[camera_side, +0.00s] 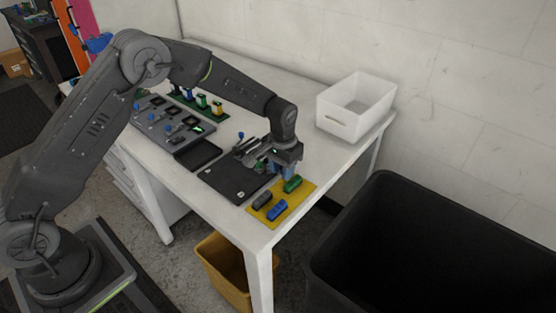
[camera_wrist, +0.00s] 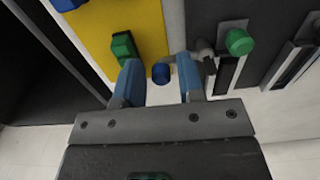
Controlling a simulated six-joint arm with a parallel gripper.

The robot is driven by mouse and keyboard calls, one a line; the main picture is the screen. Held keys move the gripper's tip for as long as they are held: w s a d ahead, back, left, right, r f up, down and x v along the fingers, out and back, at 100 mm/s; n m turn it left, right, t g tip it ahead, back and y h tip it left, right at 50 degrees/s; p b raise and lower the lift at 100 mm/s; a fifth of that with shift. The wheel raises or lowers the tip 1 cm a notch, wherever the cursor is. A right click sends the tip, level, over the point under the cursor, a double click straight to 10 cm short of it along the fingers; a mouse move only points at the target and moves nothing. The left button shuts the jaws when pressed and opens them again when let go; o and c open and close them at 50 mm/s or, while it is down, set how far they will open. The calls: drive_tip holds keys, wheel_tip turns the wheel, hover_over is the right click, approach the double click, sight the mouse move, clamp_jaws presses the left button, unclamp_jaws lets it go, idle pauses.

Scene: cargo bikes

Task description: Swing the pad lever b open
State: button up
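My gripper (camera_wrist: 161,82) has two blue fingers set wide apart. A small blue knob (camera_wrist: 161,73) shows between them, apart from both fingers in the picture; I cannot tell its depth. A grey lever-like part (camera_wrist: 203,50) lies behind the right finger and seems to lead to this knob. A green knob (camera_wrist: 239,42) stands on the dark plate to the right. In the side view my gripper (camera_side: 284,174) is low at the right end of the dark plate (camera_side: 232,180). Another blue knob (camera_side: 241,134) rises at the plate's far side. No letters are readable, so lever b cannot be picked out.
A yellow mat (camera_side: 258,211) beside the plate carries a green block (camera_side: 292,184), a dark block (camera_side: 262,201) and a blue block (camera_side: 277,210). A white bin (camera_side: 355,106) stands at the back right. A grey control panel (camera_side: 172,124) is at the left.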

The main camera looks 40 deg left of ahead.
sight(281, 168)
drive_tip(key=shift+s+a+f, duration=0.1)
drive_tip(key=shift+r, duration=3.85)
drive_tip(key=shift+r, duration=0.2)
drive_tip(key=s+a+r+t, duration=0.3)
drive_tip(key=s+r, duration=1.1)
drive_tip(key=r, duration=0.2)
drive_tip(key=s+a+t, duration=0.1)
drive_tip(key=s+t, duration=0.1)
drive_tip(key=s, duration=1.4)
drive_tip(key=shift+s+a+r+t, duration=0.3)
drive_tip(key=shift+a+r, duration=0.1)
drive_tip(key=shift+r, duration=0.05)
